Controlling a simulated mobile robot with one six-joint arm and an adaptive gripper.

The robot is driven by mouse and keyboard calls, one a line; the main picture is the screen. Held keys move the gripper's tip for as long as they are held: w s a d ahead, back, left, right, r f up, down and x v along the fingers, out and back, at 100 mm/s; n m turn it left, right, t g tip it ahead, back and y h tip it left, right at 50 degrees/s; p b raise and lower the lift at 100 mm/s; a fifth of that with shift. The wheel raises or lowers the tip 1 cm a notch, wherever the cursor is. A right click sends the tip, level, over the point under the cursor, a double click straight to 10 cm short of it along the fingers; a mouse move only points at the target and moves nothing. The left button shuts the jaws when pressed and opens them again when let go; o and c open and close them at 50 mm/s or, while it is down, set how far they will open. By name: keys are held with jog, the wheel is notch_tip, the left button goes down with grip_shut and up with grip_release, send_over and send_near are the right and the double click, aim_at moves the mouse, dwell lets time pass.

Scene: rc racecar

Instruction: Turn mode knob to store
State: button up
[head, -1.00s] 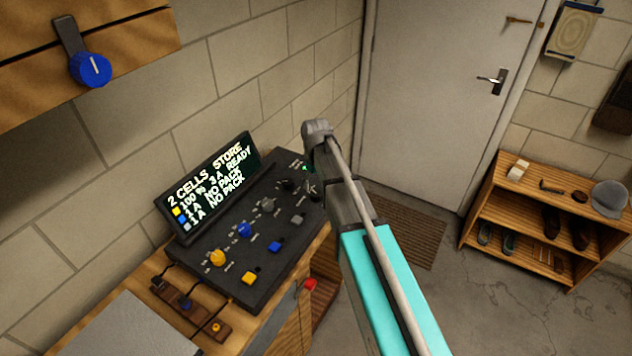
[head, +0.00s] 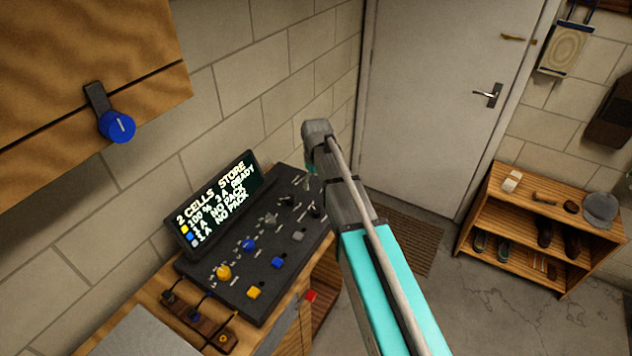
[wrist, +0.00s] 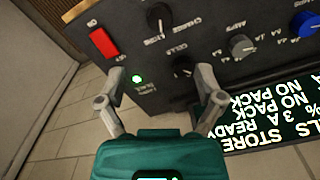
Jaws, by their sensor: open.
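The dark charger panel (head: 215,287) stands on a wooden bench, its screen (head: 218,203) reading "2 CELLS STORE", "100 % 3 A READY" and two "NO PACK" lines. In the wrist view the panel is upside down. The cells knob (wrist: 183,65) and amps knob (wrist: 240,45) are nearby. My gripper (wrist: 159,76) is open and empty at the panel, fingers spread, apart from the mode knob. In the head view my arm mostly hides it.
A red switch (wrist: 103,43) and a lit green light (wrist: 137,79) are close to my left-hand finger in the wrist view. Blue (head: 249,244) and yellow (head: 223,273) knobs line the panel. A wooden cabinet (head: 100,60) hangs above left. A shoe shelf (head: 545,225) stands right.

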jog(key=s+d+f+m+b, duration=0.3)
jog(key=s+d, duration=0.2)
jog(key=s, duration=0.5)
jog(key=s+d+f+m+b, duration=0.3)
jog(key=s+d, duration=0.1)
jog(key=s, duration=0.6)
jog(key=shift+s+d, duration=0.35)
jog(key=shift+s, duration=0.05)
dwell(2.1)
